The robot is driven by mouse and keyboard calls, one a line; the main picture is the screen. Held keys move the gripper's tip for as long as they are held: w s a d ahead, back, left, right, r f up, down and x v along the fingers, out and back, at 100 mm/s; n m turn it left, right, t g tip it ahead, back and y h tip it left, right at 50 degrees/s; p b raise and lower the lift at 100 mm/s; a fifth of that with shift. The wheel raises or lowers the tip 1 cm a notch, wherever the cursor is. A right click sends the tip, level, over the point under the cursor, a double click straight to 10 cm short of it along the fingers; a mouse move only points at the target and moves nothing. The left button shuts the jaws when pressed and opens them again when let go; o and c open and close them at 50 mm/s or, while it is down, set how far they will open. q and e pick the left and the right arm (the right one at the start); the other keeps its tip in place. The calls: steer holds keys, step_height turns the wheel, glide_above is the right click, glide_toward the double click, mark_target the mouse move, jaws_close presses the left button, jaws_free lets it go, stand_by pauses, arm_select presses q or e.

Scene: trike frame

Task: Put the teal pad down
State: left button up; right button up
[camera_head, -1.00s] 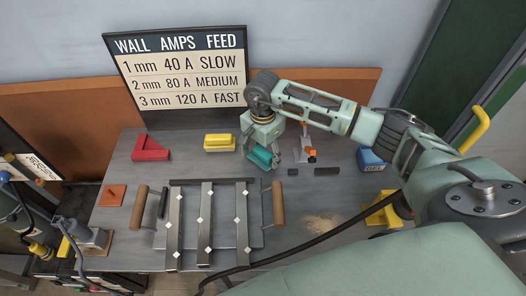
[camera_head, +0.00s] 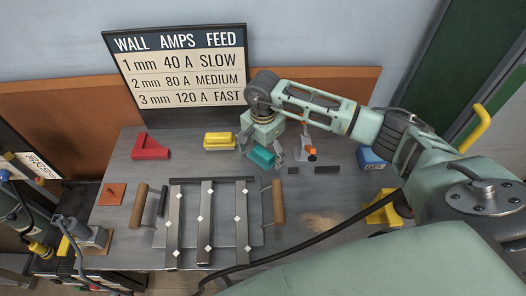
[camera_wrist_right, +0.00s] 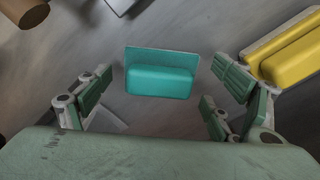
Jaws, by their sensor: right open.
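The teal pad (camera_head: 262,158) lies on the grey table near its back, to the right of the yellow block. In the right wrist view the teal pad (camera_wrist_right: 160,75) shows whole, between and a little beyond the spread fingers. My right gripper (camera_head: 260,157) is open above the pad, with its fingers apart on either side; it also shows in the right wrist view (camera_wrist_right: 160,92). A gap shows between the pad and each finger there. My left gripper is not in view.
The yellow block (camera_head: 219,141) is close on the left, and a red angle piece (camera_head: 150,147) lies beyond it. Dark small blocks (camera_head: 327,170) and a blue box (camera_head: 371,158) are to the right. Metal bars (camera_head: 206,225) and wooden-handled tools (camera_head: 278,203) fill the front.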

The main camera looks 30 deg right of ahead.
mark_target(263, 151)
step_height(263, 151, up, 12)
steer(key=b, duration=0.2)
steer(key=shift+r, duration=0.15)
stand_by(0.5)
